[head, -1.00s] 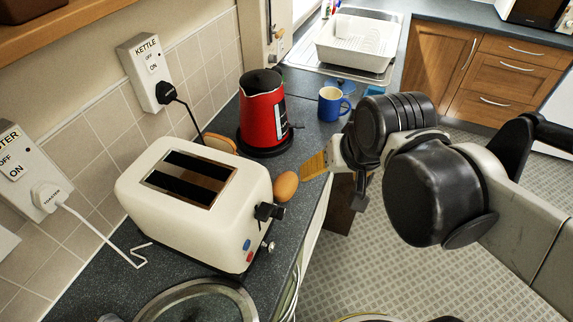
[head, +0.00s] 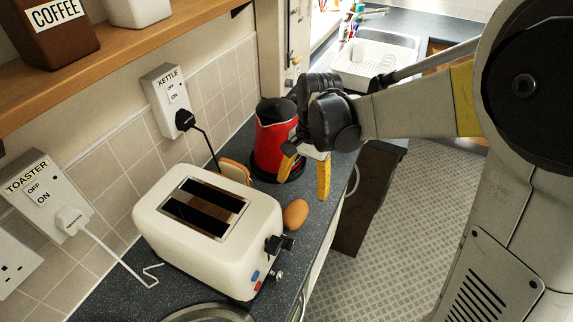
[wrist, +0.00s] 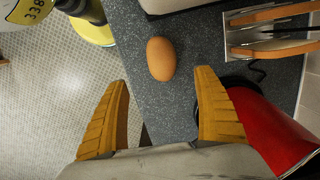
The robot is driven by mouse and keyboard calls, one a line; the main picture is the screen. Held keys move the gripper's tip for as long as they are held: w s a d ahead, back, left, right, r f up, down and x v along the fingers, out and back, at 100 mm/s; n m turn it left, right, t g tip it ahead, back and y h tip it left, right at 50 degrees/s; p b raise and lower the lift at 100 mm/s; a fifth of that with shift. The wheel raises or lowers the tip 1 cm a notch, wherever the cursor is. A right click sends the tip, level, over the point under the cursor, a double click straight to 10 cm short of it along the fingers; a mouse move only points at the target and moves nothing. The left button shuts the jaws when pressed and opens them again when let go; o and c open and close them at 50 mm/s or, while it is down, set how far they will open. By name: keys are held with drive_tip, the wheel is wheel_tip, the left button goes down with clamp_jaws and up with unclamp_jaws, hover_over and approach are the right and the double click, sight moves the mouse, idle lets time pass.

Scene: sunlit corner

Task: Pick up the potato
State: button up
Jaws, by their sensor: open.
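The potato (head: 296,213) is a smooth brown oval lying on the dark speckled counter, beside the right end of the white toaster (head: 207,230). In the wrist view the potato (wrist: 161,59) lies ahead of the fingertips, roughly centred between them. My gripper (head: 306,178) points down over the counter with its yellow fingers spread and nothing between them. It is beyond the potato, in front of the red kettle (head: 274,135). Both yellow fingers of my gripper (wrist: 162,80) show in the wrist view, apart from the potato.
The red kettle (wrist: 262,125) is close to the right finger in the wrist view. Bread slices (head: 235,171) stand behind the toaster. The counter's front edge is close to the potato, with tiled floor (head: 390,240) below. A white dish rack (head: 383,62) is at the back.

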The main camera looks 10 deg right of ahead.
sight(295, 215)
drive_tip(key=shift+w+a+f+g, duration=0.25)
drive_tip(key=shift+f+g, duration=0.05)
drive_tip(key=shift+f, duration=0.35)
drive_tip(key=f+b, duration=0.1)
drive_tip(key=f, duration=0.2)
drive_tip(key=s+a+f+b, duration=0.1)
drive_tip(key=f, duration=0.3)
drive_tip(key=f+b, duration=0.2)
drive_tip(key=f, duration=0.1)
drive_tip(key=shift+s+a+f, duration=0.15)
drive_tip(key=shift+s+f, duration=0.05)
drive_tip(key=shift+f, duration=0.1)
drive_tip(key=shift+r, duration=0.1)
drive_tip(key=c, duration=1.5)
